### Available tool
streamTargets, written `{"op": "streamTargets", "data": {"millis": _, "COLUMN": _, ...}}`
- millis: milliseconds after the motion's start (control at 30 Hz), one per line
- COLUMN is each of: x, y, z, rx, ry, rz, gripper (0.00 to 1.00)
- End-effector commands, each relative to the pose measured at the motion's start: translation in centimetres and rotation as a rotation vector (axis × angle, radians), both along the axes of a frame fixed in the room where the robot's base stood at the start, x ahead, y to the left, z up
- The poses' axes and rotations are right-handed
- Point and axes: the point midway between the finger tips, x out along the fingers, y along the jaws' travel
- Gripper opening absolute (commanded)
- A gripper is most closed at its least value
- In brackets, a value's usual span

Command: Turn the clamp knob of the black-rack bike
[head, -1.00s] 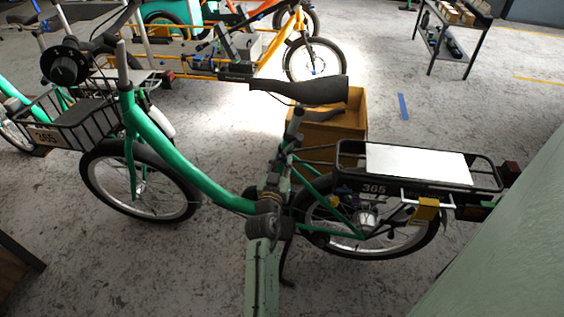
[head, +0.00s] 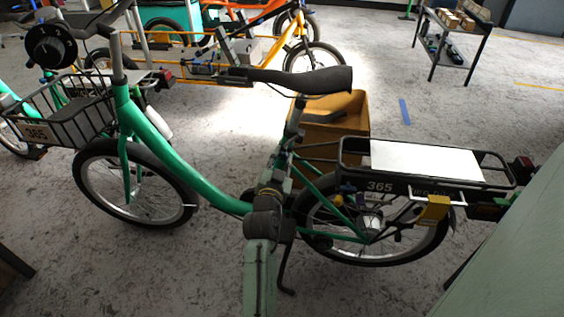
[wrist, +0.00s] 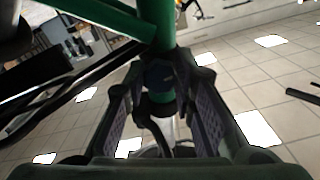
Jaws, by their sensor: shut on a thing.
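The black-rack bike has a green frame (head: 165,155), a dark saddle (head: 305,80) and a black rear rack (head: 413,187) marked 365. My gripper (head: 277,168) is at the seat tube below the saddle, at the end of my arm coming up from the bottom of the head view. In the wrist view, my gripper (wrist: 165,82) has one finger on each side of a dark blue clamp knob (wrist: 158,75) in front of the green tube. The jaws are shut on the knob. In the head view, my gripper and arm hide the knob.
A yellow box (head: 330,135) stands behind the saddle post. A front basket (head: 68,115) is at left. An orange cargo bike (head: 290,60) and a shelf cart (head: 450,45) are behind. A pale green surface (head: 515,255) fills the lower right. Open floor lies at front left.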

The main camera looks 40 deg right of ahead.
Motion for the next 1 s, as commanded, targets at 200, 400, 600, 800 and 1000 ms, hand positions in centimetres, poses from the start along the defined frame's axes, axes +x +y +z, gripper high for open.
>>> {"op": "streamTargets", "data": {"millis": 200, "x": 0.0, "y": 0.0, "z": 0.0, "rx": -0.001, "ry": 0.002, "rz": 0.0, "gripper": 0.3}}
{"op": "streamTargets", "data": {"millis": 400, "x": 0.0, "y": 0.0, "z": 0.0, "rx": -0.001, "ry": 0.002, "rz": 0.0, "gripper": 0.43}}
{"op": "streamTargets", "data": {"millis": 600, "x": 0.0, "y": 0.0, "z": 0.0, "rx": -0.002, "ry": 0.002, "rz": 0.0, "gripper": 0.44}}
{"op": "streamTargets", "data": {"millis": 800, "x": -0.4, "y": 0.5, "z": -0.1, "rx": -0.001, "ry": 0.003, "rz": 0.0, "gripper": 0.44}}
{"op": "streamTargets", "data": {"millis": 1000, "x": -2.6, "y": 3.1, "z": -0.2, "rx": -0.001, "ry": 0.005, "rz": 0.002, "gripper": 0.44}}
